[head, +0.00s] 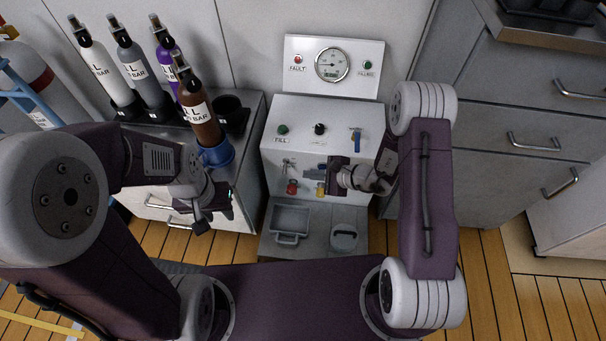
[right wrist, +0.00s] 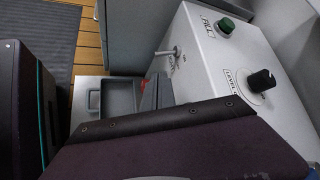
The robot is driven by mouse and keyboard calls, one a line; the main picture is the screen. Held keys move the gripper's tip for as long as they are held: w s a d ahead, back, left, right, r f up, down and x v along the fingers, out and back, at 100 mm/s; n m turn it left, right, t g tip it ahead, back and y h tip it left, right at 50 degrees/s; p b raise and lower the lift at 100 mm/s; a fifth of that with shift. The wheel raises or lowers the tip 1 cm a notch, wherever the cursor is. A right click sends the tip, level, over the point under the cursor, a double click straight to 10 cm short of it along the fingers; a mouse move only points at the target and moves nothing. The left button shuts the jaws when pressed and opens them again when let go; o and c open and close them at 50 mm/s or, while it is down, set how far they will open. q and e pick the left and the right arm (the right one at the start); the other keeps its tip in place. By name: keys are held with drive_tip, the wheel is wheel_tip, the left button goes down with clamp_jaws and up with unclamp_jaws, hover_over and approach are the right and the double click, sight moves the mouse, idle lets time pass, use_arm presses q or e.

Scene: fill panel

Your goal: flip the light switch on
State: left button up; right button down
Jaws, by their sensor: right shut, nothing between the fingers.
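The light switch is a small metal toggle (head: 288,164) on the front face of the white fill panel (head: 318,108), left of centre. In the right wrist view the toggle (right wrist: 168,52) sticks out from the panel face, with small lettering beside it. Whether it stands on or off is too small to tell. My right gripper (head: 314,171) is shut and empty, just right of the toggle in the head view and apparently apart from it. Its grey fingers (right wrist: 152,92) show in the right wrist view. My left gripper (head: 212,215) hangs left of the panel, away from it; its fingers are unclear.
A green FILL button (head: 283,129), a black knob (head: 319,129) and a blue-handled valve (head: 356,138) sit on the panel's sloped top. Red and yellow fittings (head: 292,187) are below the toggle. A grey tray (head: 289,220) lies underneath. Several bottles (head: 200,120) stand at left.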

sight(285, 168)
drive_tip(key=b+x, duration=0.3)
drive_tip(key=x, duration=0.5)
drive_tip(key=shift+a+f+b, duration=0.1)
drive_tip(key=shift+f+b, duration=0.1)
drive_tip(key=shift+b, duration=0.1)
drive_tip(key=shift+r, duration=0.3)
drive_tip(key=shift+s+r, duration=0.1)
drive_tip(key=r+g+p, duration=0.1)
drive_tip(key=p, duration=0.1)
drive_tip(key=shift+s+r+m+p, duration=0.15)
drive_tip(key=shift+m+p, duration=0.15)
idle(0.3)
